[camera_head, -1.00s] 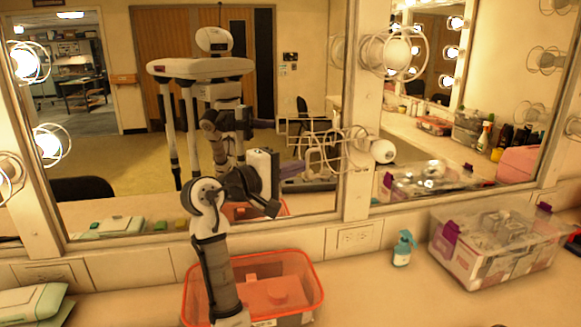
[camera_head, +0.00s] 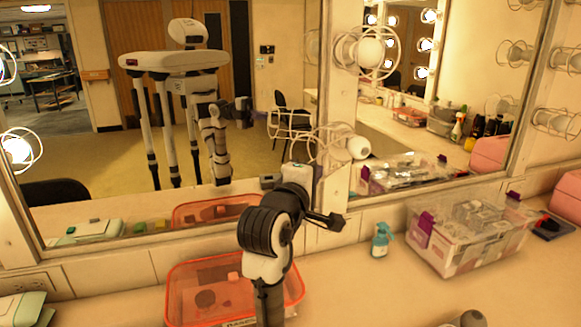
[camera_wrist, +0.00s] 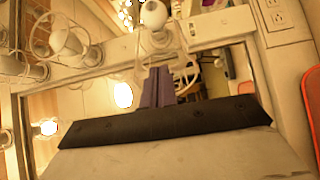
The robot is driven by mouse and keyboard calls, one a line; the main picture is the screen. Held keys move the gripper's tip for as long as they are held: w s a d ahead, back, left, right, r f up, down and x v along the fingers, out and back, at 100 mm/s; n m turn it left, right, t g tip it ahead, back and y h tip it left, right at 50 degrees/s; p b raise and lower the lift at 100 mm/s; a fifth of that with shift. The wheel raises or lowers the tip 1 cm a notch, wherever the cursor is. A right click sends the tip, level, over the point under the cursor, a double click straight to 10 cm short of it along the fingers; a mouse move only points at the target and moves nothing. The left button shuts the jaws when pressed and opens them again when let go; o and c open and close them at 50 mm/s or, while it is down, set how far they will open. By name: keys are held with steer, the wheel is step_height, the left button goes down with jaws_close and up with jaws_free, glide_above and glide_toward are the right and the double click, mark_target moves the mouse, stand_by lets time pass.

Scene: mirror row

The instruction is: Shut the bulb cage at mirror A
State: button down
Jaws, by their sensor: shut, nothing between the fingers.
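A white bulb (camera_head: 358,147) on the post between the two mirrors has a wire cage (camera_head: 322,145) that sticks out to its left. The cage looks swung off the bulb, but its hinge is hard to make out. No label shows which mirror is A. My gripper shows in the wrist view as two purple fingers (camera_wrist: 158,88) pressed together and empty. A bulb (camera_wrist: 154,14) with thin cage wires lies just beyond the fingertips there; whether they touch is unclear. In the head view my wrist is below and left of the cage, and the fingertips cannot be made out.
An orange bin (camera_head: 190,262) stands on the counter beside my arm. A teal spray bottle (camera_head: 381,240) and a clear tub (camera_head: 465,235) stand to the right. Another caged bulb (camera_head: 366,52) is higher on the post. Counter between bin and tub is mostly clear.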

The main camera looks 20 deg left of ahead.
steer(key=w+d+p, duration=0.2)
steer(key=w+d, duration=0.2)
steer(key=d, duration=0.3)
steer(key=w+d+p, duration=0.1)
steer(key=w+d, duration=0.3)
steer(key=d, duration=0.4)
steer(key=shift+w+d+p, duration=0.25)
steer(key=shift+w+p, duration=0.1)
steer(key=shift+p, duration=0.05)
stand_by(0.5)
